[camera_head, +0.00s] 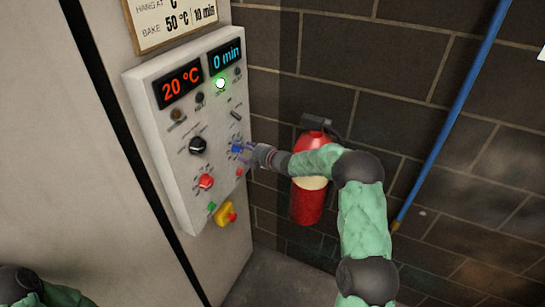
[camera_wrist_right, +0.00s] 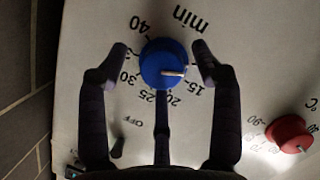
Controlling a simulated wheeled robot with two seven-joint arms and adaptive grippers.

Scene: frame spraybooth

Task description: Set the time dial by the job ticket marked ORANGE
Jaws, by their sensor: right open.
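The blue time dial (camera_wrist_right: 160,52), marked in min, sits between the fingers of my open right gripper (camera_wrist_right: 160,47) in the wrist view. One finger is on each side and a third finger is below. Any contact is unclear. Its white pointer aims right, near the 15 mark; the right finger hides nearby marks. In the head view the right gripper (camera_head: 246,153) is at the blue dial (camera_head: 236,149). The time display (camera_head: 225,56) reads 0 min. A card (camera_head: 172,20) at the top reads BAKE 50 °C, 10 min; its upper part is cut off, and no ORANGE shows.
The control panel (camera_head: 158,118) also carries a 20 °C display (camera_head: 180,84), a black knob (camera_head: 198,145), a red dial (camera_head: 206,181) and a red-and-yellow button (camera_head: 226,214). A fire extinguisher (camera_head: 307,205) hangs behind my right arm. A blue pole (camera_head: 455,105) leans right.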

